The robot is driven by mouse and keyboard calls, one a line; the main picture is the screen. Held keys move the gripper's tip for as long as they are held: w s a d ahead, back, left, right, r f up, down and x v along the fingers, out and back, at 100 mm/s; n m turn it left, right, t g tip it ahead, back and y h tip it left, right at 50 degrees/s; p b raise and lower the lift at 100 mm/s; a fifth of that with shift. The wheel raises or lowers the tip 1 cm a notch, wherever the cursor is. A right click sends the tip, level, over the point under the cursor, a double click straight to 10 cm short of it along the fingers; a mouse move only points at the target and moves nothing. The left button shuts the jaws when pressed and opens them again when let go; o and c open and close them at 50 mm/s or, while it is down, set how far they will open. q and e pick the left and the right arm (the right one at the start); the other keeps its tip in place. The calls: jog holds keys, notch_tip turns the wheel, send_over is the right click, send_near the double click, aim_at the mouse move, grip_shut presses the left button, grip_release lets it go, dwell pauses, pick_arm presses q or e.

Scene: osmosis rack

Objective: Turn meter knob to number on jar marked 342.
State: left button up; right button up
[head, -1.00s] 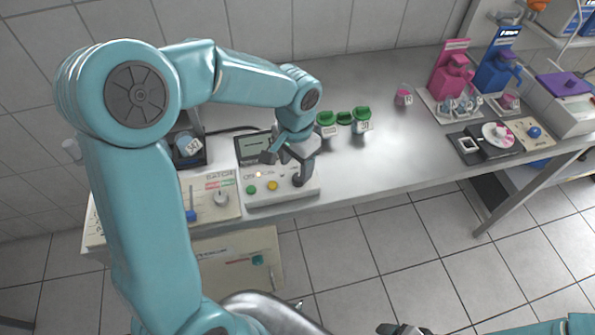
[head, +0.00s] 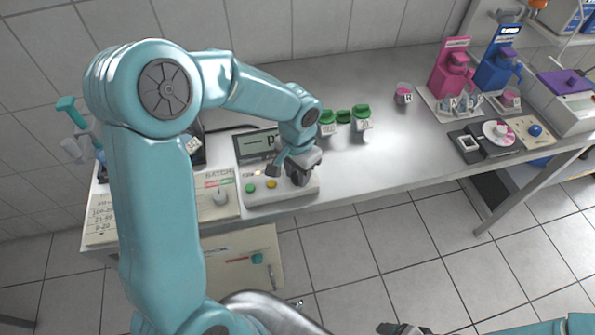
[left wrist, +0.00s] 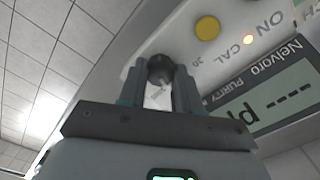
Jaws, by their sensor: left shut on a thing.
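The meter (head: 283,190) is a pale box on the bench with a dark-framed display (head: 257,145). The left wrist view shows the display (left wrist: 268,104) with dashes, a yellow button (left wrist: 207,28) and a glowing lamp by "CAL". My left gripper (head: 292,172) is over the meter's right part, its fingers shut on the dark round knob (left wrist: 160,68). The knob's pointer position cannot be told. Jars with green lids (head: 328,122) (head: 363,118) stand behind the meter; their labels are too small to read, so I cannot tell which is 342. My right gripper (head: 400,328) is barely in view at the bottom edge.
Pink (head: 452,72) and blue (head: 496,68) dispensers stand at the back right, with a balance (head: 570,85) beyond. The middle of the bench (head: 390,160) is clear.

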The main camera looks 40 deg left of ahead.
aim_at(297, 177)
pick_arm(q)
jog(key=n+b, duration=0.2)
jog(key=shift+f+b, duration=0.3)
jog(key=n, duration=0.2)
jog(key=shift+r+n+b, duration=0.3)
jog(key=shift+b, duration=0.1)
jog(key=o, duration=1)
jog(key=shift+o, duration=0.2)
jog(key=shift+s+r, duration=0.1)
notch_tip(297, 177, up, 16)
jog(key=p, duration=0.1)
jog(key=shift+r, duration=0.15)
jog(key=shift+s, duration=0.1)
